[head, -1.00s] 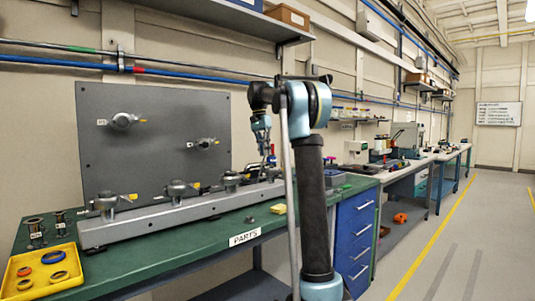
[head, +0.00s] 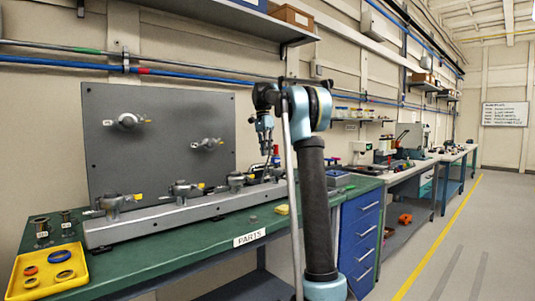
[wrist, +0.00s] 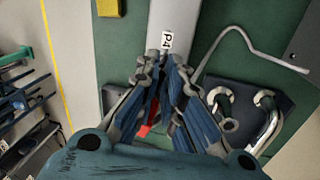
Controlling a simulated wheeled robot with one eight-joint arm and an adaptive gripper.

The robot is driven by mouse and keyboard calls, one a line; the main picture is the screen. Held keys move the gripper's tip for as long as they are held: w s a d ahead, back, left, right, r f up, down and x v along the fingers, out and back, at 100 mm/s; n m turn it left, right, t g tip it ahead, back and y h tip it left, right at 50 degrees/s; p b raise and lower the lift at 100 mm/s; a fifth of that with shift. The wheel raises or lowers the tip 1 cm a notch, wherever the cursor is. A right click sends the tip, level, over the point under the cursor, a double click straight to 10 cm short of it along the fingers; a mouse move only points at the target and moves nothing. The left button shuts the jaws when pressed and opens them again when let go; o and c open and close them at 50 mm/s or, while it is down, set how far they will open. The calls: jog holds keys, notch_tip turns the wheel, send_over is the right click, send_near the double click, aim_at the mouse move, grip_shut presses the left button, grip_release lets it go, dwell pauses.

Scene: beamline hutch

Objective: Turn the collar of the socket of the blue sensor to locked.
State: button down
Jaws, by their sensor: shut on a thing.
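My gripper (head: 267,158) is pointed down over the far right end of the grey rail (head: 160,225) on the green bench. In the wrist view my gripper (wrist: 160,72) has its fingers on both sides of a part beside the label P4 (wrist: 167,40). It is shut on this part, seemingly the socket's collar, which the fingers mostly hide. A small red piece (wrist: 144,131) shows behind the fingers. I cannot make out the blue sensor or the collar's mark. Other sockets on the rail, such as one nearer the left (head: 118,203), stand clear of my gripper.
A grey panel (head: 160,105) with two fittings stands behind the rail. A yellow tray (head: 45,283) with rings lies at the front left. In the wrist view a dark block with metal hooks (wrist: 245,112) and a bent grey rod (wrist: 240,35) are close on the right.

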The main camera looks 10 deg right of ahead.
jog(key=shift+a, duration=0.15)
jog(key=c, duration=1.7)
grip_release()
jog(key=shift+w+a+r, duration=0.15)
jog(key=shift+w+r, duration=0.2)
jog(key=shift+r, duration=1.6)
jog(key=shift+w+a+r, duration=0.2)
jog(key=shift+w+r, duration=0.1)
jog(key=shift+r, duration=1.6)
jog(key=shift+w+a+r, duration=0.15)
jog(key=shift+w+r, duration=0.2)
jog(key=shift+r, duration=1.6)
